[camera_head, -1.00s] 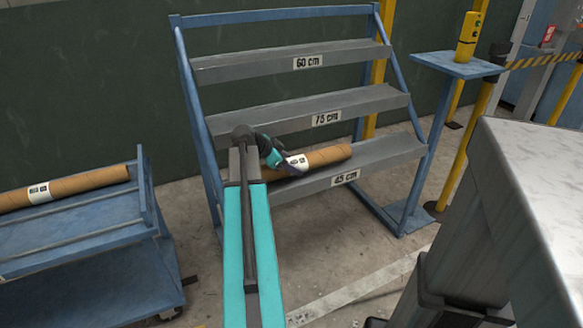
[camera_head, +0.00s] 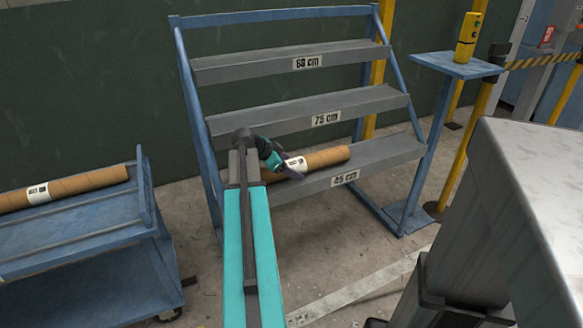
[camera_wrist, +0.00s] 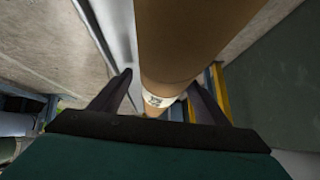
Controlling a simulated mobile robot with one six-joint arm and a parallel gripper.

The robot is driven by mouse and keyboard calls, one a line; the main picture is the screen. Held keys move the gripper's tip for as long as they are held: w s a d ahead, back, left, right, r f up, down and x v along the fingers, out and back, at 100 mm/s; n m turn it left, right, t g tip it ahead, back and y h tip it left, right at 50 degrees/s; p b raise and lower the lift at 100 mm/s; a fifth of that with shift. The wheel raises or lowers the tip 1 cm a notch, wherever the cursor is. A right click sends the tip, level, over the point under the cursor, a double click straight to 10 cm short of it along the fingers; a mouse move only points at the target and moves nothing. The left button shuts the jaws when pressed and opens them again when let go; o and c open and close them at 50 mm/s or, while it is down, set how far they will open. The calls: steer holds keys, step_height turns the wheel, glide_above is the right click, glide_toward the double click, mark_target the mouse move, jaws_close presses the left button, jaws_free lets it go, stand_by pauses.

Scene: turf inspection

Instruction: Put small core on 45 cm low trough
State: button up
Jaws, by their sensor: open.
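The small core (camera_head: 326,158), a brown cardboard tube with a white label, lies lengthwise on the 45 cm low trough (camera_head: 378,156), the lowest shelf of the blue rack. My gripper (camera_head: 290,169) is at the tube's label, near its left part. In the wrist view the core (camera_wrist: 185,40) runs between the two fingers of my gripper (camera_wrist: 164,92). The fingers are open, with a gap visible at least on the left side.
The 75 cm trough (camera_head: 365,103) and 60 cm trough (camera_head: 345,58) above are empty. A blue cart (camera_head: 75,230) at left carries another labelled tube (camera_head: 90,181). A blue stand (camera_head: 455,66) with a yellow device (camera_head: 467,38) is at right. A grey machine (camera_head: 500,200) fills the right foreground.

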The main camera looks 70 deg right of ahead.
steer(key=shift+r, duration=0.15)
steer(key=p+v, duration=0.1)
steer(key=v, duration=1.1)
stand_by(0.6)
